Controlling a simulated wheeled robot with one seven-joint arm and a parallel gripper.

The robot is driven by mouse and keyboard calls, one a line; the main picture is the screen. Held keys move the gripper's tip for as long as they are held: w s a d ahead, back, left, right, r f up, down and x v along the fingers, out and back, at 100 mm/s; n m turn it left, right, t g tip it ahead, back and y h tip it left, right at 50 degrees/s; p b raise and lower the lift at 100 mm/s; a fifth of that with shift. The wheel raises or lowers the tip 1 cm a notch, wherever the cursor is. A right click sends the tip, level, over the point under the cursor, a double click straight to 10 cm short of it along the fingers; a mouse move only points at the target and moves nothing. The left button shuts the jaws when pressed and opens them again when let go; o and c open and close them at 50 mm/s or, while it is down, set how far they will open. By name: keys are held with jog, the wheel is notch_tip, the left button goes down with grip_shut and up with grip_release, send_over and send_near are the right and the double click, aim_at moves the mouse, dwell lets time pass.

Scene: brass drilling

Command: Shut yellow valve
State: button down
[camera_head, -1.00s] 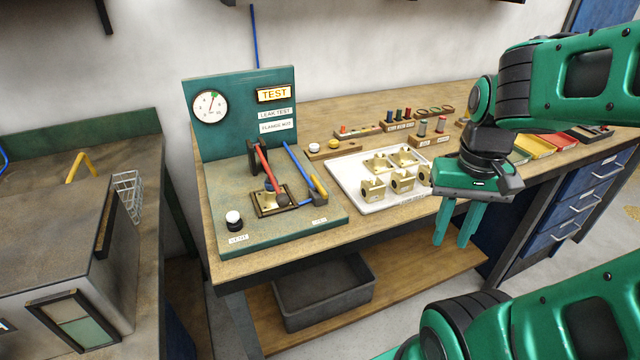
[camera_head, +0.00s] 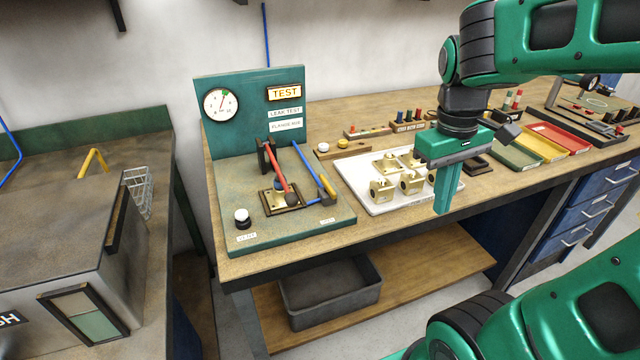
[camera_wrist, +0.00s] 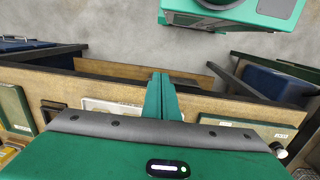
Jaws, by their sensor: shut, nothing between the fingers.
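The yellow valve handle (camera_head: 327,185) sits at the right side of the green leak test stand (camera_head: 232,208), by the lower end of a slanting blue bar (camera_head: 308,163). The yellow handle is not clearly visible in the wrist view.
A red lever (camera_head: 279,170) rises over the brass fixture on the stand, left of the yellow handle. The white tray (camera_head: 378,206) with several brass parts lies between stand and gripper. A grey bin (camera_head: 330,300) sits on the shelf below. A black-and-white knob (camera_head: 241,218) is at front left.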

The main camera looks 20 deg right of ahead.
jog(key=w+a+r+n+h, duration=0.1)
jog(key=w+a+r+n, duration=0.2)
jog(key=w+a+n, duration=0.4)
jog(key=n, duration=1.1)
send_near(327, 187)
jog(key=s+a+r, duration=0.2)
jog(key=a, duration=0.5)
jog(key=shift+s+r+t+h, duration=0.1)
jog(key=shift+r+t+h, duration=0.1)
jog(key=shift+t+h, duration=0.15)
jog(key=shift+d+f, duration=0.1)
jog(key=shift+f, duration=0.05)
jog(key=x, duration=0.9)
jog(key=shift+d+f, duration=0.1)
jog(key=d, duration=0.3)
jog(key=shift+f, duration=0.25)
jog(key=shift+d, duration=0.55)
jog(key=shift+a+n, duration=0.15)
jog(key=shift+n, duration=0.15)
